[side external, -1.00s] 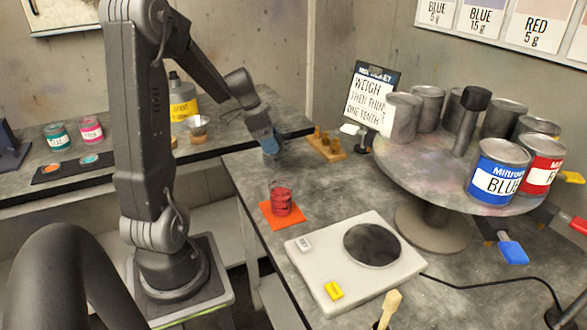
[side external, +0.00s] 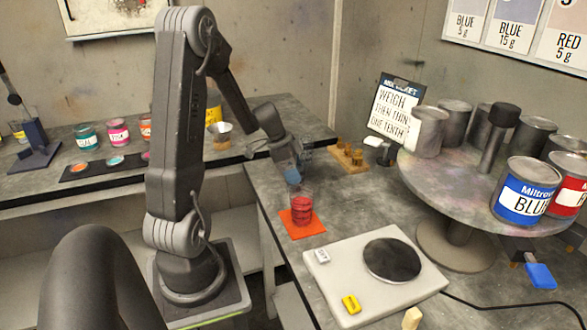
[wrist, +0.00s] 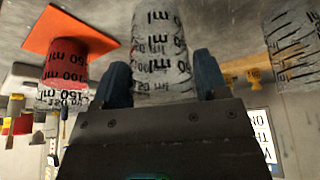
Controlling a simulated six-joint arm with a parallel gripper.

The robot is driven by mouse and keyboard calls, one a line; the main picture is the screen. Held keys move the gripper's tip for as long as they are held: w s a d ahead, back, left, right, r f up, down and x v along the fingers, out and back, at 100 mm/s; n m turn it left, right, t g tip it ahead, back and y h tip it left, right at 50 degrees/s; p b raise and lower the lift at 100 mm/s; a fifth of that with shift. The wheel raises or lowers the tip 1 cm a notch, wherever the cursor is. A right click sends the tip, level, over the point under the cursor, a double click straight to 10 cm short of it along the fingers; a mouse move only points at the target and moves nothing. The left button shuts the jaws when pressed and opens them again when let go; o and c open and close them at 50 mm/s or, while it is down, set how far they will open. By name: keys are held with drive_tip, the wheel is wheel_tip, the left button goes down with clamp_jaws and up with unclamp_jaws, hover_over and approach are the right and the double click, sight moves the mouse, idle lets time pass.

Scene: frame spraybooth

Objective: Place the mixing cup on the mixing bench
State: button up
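A clear cup with black ml markings (wrist: 160,50) stands between my gripper's blue fingertips (wrist: 163,82) in the wrist view. The fingers lie close along both its sides; whether they press on it is unclear. In the side view my gripper (side external: 289,172) is low over the near bench's left part, just behind a cup holding red liquid. That red cup (side external: 302,209) stands upright on an orange mat (side external: 309,230); it also shows in the wrist view (wrist: 66,75). Another clear marked cup (wrist: 292,40) is at the right of the wrist view. The grey bench (side external: 277,262) carries these things.
A white scale (side external: 333,276) with a dark round plate stands in front of the mat. A round stand (side external: 420,178) holds several cans at the right. A small wooden rack (side external: 348,160) and a sign (side external: 395,105) are behind. The far bench (side external: 125,177) holds paint jars.

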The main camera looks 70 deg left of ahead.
drive_tip(key=shift+o, duration=1.3)
drive_tip(key=shift+r, duration=0.1)
drive_tip(key=v, duration=1.2)
drive_tip(key=w+d+r+n+y, duration=0.1)
drive_tip(key=d+r, duration=0.1)
drive_tip(key=d, duration=0.6)
drive_tip(key=w+d+r, duration=0.1)
drive_tip(key=d+r, duration=0.1)
drive_tip(key=d, duration=0.6)
drive_tip(key=s+d+n, duration=0.1)
drive_tip(key=s+d, duration=0.2)
drive_tip(key=d, duration=0.4)
drive_tip(key=s+d+r+n+t, duration=0.1)
drive_tip(key=s+d+n, duration=0.1)
drive_tip(key=s+d, duration=0.2)
drive_tip(key=d, duration=0.3)
drive_tip(key=shift+s+d+y, duration=0.15)
drive_tip(key=shift+s+y, duration=0.15)
drive_tip(key=shift+y, duration=0.1)
